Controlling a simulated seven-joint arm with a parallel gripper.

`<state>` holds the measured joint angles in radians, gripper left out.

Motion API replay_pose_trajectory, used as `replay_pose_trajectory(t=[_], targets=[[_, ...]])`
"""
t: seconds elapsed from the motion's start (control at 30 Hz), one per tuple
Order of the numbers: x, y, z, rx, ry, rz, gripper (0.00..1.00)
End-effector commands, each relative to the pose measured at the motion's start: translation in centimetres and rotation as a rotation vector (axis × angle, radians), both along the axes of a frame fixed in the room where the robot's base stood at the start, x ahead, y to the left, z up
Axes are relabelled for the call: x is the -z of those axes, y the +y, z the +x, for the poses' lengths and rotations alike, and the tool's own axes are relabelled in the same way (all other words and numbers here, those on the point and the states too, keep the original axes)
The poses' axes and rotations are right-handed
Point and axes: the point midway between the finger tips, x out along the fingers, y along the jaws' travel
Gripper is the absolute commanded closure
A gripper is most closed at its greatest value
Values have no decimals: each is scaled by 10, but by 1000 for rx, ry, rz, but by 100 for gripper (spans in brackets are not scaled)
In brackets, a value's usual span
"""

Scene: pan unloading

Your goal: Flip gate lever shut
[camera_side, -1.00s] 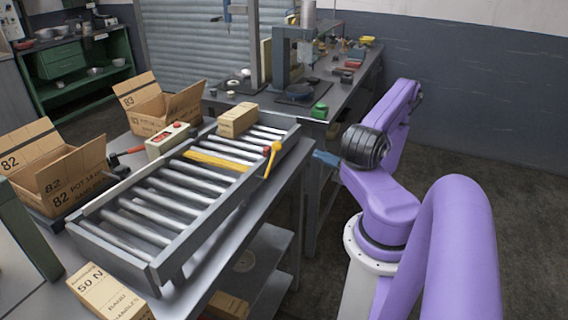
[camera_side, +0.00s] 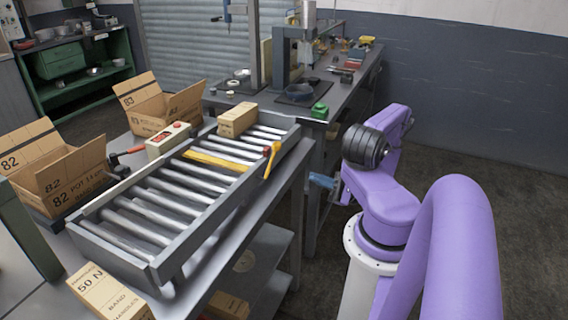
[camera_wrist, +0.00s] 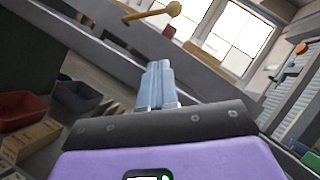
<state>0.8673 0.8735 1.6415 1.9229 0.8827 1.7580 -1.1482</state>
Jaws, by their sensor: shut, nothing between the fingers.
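The gate lever (camera_side: 271,160) is a yellow-orange handle on the right rail of the roller conveyor. It leans, with its knob end up. A yellow gate bar (camera_side: 215,161) lies across the rollers beside it. My gripper (camera_side: 322,181) is right of the conveyor, apart from the lever and lower than it. In the wrist view its blue-grey fingers (camera_wrist: 158,72) are shut together and empty. The lever (camera_wrist: 155,14) shows beyond them near the top, on the far side of a gap.
A carton (camera_side: 237,120) sits on the rollers beyond the gate bar. A control box (camera_side: 168,140) with a red button stands at the left rail. Open cartons (camera_side: 62,175) stand further left. The conveyor's right rail (camera_side: 225,205) lies between my gripper and the rollers.

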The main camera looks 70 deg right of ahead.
Motion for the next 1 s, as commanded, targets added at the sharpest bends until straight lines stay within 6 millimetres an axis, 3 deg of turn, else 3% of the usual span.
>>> replay_pose_trajectory(t=[0.57, 0.8, 1.0], targets=[[-43, 37, 82, -5, 0, 1, 100], [-64, 54, 85, -1, 1, 2, 100], [-70, 59, 86, 0, 2, 0, 100]])
